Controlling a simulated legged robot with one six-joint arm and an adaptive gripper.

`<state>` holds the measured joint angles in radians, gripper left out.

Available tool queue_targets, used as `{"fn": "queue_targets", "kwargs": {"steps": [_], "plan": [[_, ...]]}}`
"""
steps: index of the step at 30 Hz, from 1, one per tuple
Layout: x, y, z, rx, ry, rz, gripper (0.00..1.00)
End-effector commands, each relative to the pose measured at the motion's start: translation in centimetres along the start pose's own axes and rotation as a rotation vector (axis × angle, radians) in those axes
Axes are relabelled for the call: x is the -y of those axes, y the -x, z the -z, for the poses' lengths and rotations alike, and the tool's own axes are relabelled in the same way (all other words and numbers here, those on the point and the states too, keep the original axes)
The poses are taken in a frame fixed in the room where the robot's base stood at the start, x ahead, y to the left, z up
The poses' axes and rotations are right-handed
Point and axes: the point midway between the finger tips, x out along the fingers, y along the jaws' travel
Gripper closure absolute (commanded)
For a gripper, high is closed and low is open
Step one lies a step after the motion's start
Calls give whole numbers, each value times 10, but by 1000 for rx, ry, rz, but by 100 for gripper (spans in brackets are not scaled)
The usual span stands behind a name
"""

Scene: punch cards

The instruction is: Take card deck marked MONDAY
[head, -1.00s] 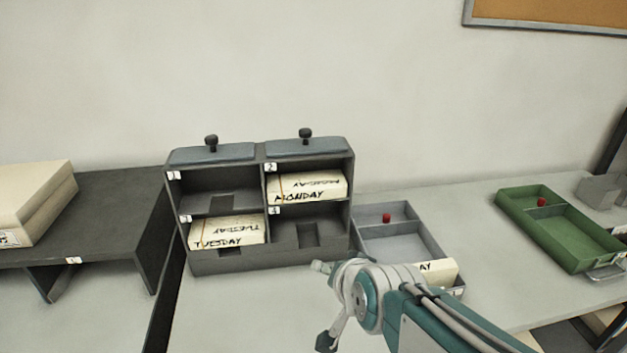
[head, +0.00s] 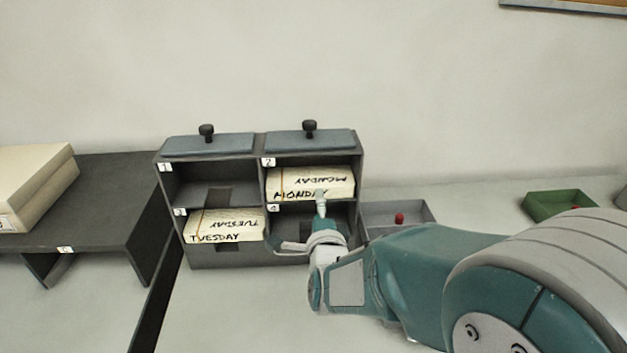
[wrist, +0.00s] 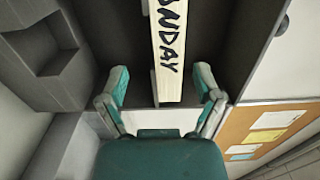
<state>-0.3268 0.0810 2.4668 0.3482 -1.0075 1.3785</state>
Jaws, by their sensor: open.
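The card deck marked MONDAY (head: 310,184) lies in compartment 2, the upper right of a grey four-compartment rack (head: 222,258). In the wrist view the end of the MONDAY deck (wrist: 168,55) points at the camera, between the two fingers. My gripper (head: 298,222) is in front of the rack's right column, its upper finger overlapping the MONDAY lettering in the head view. In the wrist view my gripper (wrist: 160,88) is open and empty, with a finger on each side of the deck and gaps between. I cannot tell whether anything touches.
A deck marked TUESDAY (head: 222,227) lies in compartment 3, lower left. Compartment 1 (head: 195,185) is empty. A grey tray (head: 420,208) with a red knob stands right of the rack, and a green tray (head: 552,200) farther right. A dark shelf (head: 115,185) is at left.

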Motion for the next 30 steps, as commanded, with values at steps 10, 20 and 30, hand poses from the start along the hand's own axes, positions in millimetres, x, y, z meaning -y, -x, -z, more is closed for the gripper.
{"fn": "queue_targets", "kwargs": {"steps": [10,20,30], "plan": [[2,-40,5,-2,-4,-2,17],[7,-82,-2,0,-1,-4,17],[8,-84,-1,1,-1,-4,57]]}}
